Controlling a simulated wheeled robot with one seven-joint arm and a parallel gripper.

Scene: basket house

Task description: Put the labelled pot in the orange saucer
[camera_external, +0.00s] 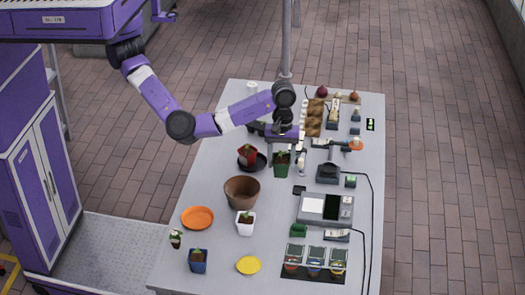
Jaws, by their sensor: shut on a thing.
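The orange saucer (197,217) lies empty on the left part of the table. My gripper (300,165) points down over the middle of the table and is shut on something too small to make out. A green pot (282,169) with a plant is just left of the fingers; I cannot tell whether they touch it. A red pot (247,154) stands in a dark saucer (261,166) further left. A white pot (245,228), a blue pot (198,266) and a small potted plant (176,240) stand nearer the front. I cannot make out which pot bears the label.
A large brown pot (241,191) stands between the orange saucer and my gripper. A yellow saucer (248,265) lies at the front. A scale (325,207), a black device (328,174) and a rack of coloured jars (314,263) crowd the right side. The table's left edge strip (198,165) is clear.

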